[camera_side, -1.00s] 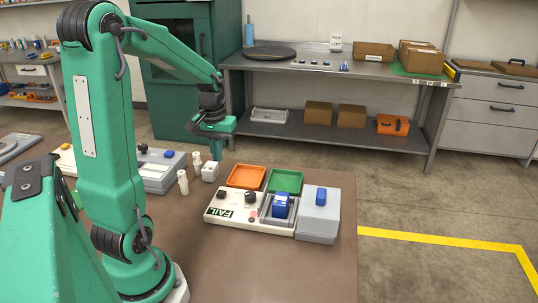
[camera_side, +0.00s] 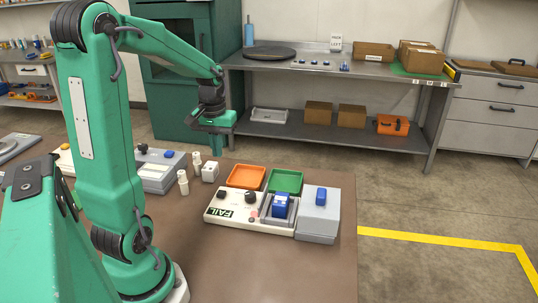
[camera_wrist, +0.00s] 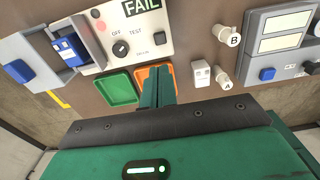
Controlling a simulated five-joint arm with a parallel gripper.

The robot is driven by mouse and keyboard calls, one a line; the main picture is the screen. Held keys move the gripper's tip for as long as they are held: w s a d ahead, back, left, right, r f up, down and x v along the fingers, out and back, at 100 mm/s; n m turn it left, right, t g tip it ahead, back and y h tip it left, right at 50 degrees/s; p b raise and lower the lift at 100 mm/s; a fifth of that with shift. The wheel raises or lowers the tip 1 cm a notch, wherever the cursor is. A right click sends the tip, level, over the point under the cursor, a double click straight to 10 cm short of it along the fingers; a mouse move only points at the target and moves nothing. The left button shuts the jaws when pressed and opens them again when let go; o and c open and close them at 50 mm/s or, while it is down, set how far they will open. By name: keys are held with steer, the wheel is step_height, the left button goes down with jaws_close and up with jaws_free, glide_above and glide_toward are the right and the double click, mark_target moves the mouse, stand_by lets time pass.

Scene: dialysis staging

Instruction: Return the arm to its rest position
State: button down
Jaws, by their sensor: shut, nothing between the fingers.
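My green arm stands on the brown table, with its upper links bent forward over the table. My gripper (camera_side: 216,149) hangs downward at the arm's end, above the table's far side behind the orange tray (camera_side: 246,177). Its fingers are shut together with nothing between them. In the wrist view the shut gripper (camera_wrist: 158,78) covers part of the orange tray (camera_wrist: 143,76). The gripper appears clear of the table and the objects on it.
A white test unit (camera_side: 222,204) showing FAIL holds a blue item (camera_side: 281,204) in its grey bay. A green tray (camera_side: 286,181) and grey box (camera_side: 318,222) stand beside it. White bottles (camera_side: 183,183) stand left. The front table area is bare.

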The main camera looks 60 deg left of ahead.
steer(key=s+d+r+m+t, duration=0.2)
steer(key=d+r+m, duration=0.1)
steer(key=d, duration=0.7)
steer(key=s+d+r+m+t, duration=0.3)
steer(key=d+m, duration=0.3)
steer(key=d, duration=0.5)
steer(key=shift+s+d+r, duration=0.3)
steer(key=shift+s+r, duration=0.05)
steer(key=shift+r, duration=0.45)
